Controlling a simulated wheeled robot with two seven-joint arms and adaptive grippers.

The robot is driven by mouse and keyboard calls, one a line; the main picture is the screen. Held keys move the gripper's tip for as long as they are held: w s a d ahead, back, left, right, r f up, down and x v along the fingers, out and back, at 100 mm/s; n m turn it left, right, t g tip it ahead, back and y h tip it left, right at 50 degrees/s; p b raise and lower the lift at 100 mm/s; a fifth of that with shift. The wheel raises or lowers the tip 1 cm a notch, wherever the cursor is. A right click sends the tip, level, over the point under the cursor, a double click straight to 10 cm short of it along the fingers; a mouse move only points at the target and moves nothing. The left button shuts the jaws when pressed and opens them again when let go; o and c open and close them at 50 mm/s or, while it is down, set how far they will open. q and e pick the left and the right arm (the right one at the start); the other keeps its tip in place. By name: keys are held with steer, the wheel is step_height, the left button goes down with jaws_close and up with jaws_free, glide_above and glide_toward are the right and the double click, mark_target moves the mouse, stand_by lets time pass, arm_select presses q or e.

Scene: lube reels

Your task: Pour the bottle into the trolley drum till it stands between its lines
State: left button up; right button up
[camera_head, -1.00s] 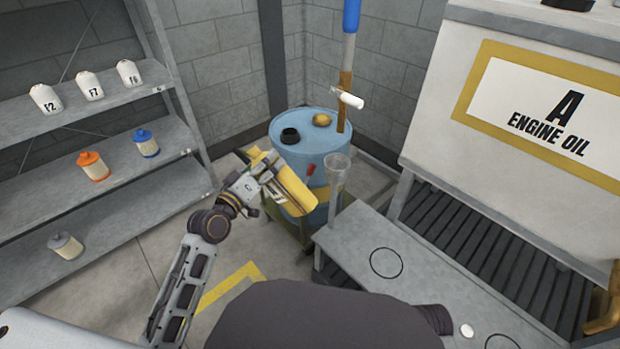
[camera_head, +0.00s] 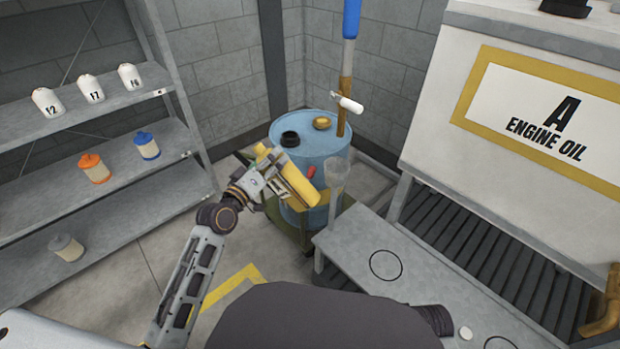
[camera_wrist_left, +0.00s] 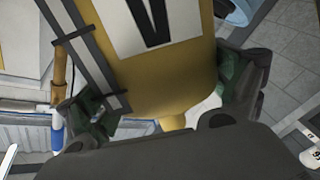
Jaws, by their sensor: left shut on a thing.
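The yellow bottle (camera_head: 296,184) is held tilted in my left gripper (camera_head: 272,177), in front of the blue trolley drum (camera_head: 336,150). In the left wrist view the fingers lie on both sides of the bottle (camera_wrist_left: 190,75), which shows a white label and a grey strip with two dark bands. The drum top has a black-rimmed opening (camera_head: 290,138) and a brass cap (camera_head: 322,123). A small red part (camera_head: 310,172) shows beside the bottle. No liquid stream shows, and the level in the drum cannot be read.
A pump pipe (camera_head: 344,105) with a white spout and blue top rises at the drum. Shelves (camera_head: 190,145) with canisters are left; a white engine oil tank (camera_head: 430,130) is right.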

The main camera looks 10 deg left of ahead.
arm_select(q)
steer(key=shift+a+r+p+x, duration=0.1)
steer(key=shift+a+p+x, duration=0.05)
steer(key=shift+x, duration=0.65)
steer(key=shift+a+r+p+x, duration=0.1)
steer(key=shift+a+p+x, duration=0.05)
steer(key=shift+x, duration=0.65)
steer(key=shift+a+r+p+x, duration=0.1)
steer(key=shift+a+p+x, duration=0.05)
steer(key=shift+x, duration=0.65)
steer(key=shift+w+r, duration=0.1)
steer(key=shift+w, duration=0.5)
steer(key=shift+c, duration=0.6)
steer(key=w+d+b, duration=0.1)
steer(key=w+b, duration=0.1)
steer(key=w, duration=0.8)
steer(key=w+d+r+n+b, duration=0.1)
steer(key=w+b, duration=0.2)
steer(key=w, duration=0.7)
steer(key=shift+w+d, duration=0.35)
steer(key=shift+w, duration=0.05)
steer(key=shift+s, duration=0.1)
steer(key=shift+s+a+p, duration=0.5)
steer(key=shift+s+a, duration=0.8)
steer(key=shift+a, duration=0.3)
steer(key=shift+d, duration=0.1)
